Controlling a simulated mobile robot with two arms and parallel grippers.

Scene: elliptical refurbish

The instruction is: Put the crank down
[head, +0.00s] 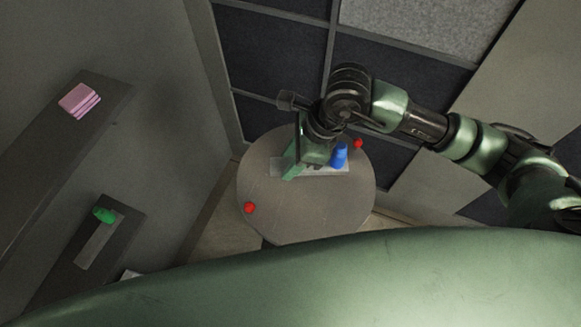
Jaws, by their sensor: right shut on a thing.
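My right gripper (304,167) points down over the round brown table (305,215). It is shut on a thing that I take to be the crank. The gripper body hides most of it, so I cannot make out its shape or whether it touches the table. A pale grey flat piece (330,172) shows beneath the gripper on the table. A blue piece (340,156) stands just right of the gripper, over the flat piece. My left gripper is not in view.
A red ball (249,207) sits at the table's left edge and another red ball (358,144) at its far right. The table's front is clear. On the left, a pink stack (79,100) and a green object (104,215) lie on separate dark shelves.

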